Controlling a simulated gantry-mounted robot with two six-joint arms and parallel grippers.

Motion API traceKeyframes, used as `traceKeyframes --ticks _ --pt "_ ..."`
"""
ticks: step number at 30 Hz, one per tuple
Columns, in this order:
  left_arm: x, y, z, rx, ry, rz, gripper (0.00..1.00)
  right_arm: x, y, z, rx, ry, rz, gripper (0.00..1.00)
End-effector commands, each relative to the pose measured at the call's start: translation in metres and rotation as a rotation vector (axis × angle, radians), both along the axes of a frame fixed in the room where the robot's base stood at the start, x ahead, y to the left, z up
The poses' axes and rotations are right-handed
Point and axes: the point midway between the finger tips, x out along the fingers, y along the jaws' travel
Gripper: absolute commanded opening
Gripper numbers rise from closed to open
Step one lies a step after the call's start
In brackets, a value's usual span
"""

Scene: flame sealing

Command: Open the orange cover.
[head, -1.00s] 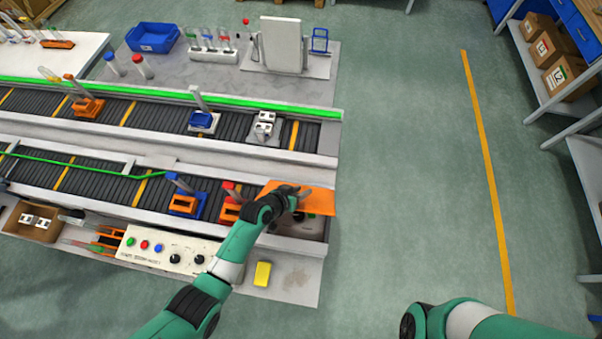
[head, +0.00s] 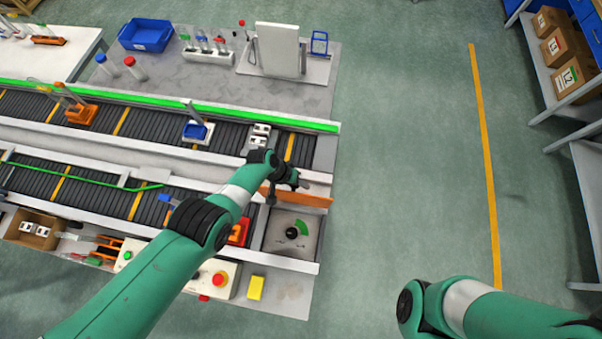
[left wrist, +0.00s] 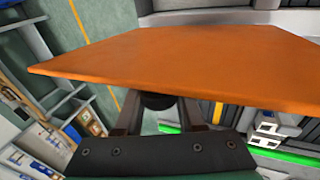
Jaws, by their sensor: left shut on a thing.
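The orange cover (head: 303,197) stands raised, near upright, at the back edge of a grey box at the right end of the near conveyor. The box's top panel (head: 308,231) is exposed, with a black knob (head: 292,233) and a green dial mark. In the left wrist view the cover (left wrist: 185,65) fills the middle as a wide orange plate and hides the fingertips. My right arm shows at the lower right of the head view; its gripper is out of frame.
The far conveyor (head: 225,133) carries a blue holder (head: 196,131) and a white block (head: 260,135) near the gripper. A yellow block (head: 256,288) and a control box with a red button (head: 220,279) lie at the front.

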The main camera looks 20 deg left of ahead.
Motion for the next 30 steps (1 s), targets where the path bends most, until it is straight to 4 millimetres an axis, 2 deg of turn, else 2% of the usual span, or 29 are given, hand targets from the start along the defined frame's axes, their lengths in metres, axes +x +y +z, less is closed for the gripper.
traceKeyframes --ticks 12,13,17,26,30 --pt "-0.004 -0.001 -0.001 -0.002 0.013 -0.002 0.00 0.000 0.000 0.001 0.000 0.000 0.000 0.50" --pt "-0.004 -0.001 -0.001 -0.002 0.013 -0.002 0.43 0.000 0.000 0.001 0.000 0.000 0.000 0.50" --pt "-0.003 -0.001 -0.001 -0.003 0.011 -0.002 0.67 0.000 0.000 0.001 0.000 0.000 0.000 0.50" --pt "-0.002 0.000 0.002 -0.002 0.008 0.000 0.68 0.000 0.000 0.002 0.000 0.000 0.000 0.50" --pt "-0.003 0.002 0.016 -0.002 0.008 0.001 0.68 0.000 0.000 0.018 0.000 0.000 0.000 0.50"
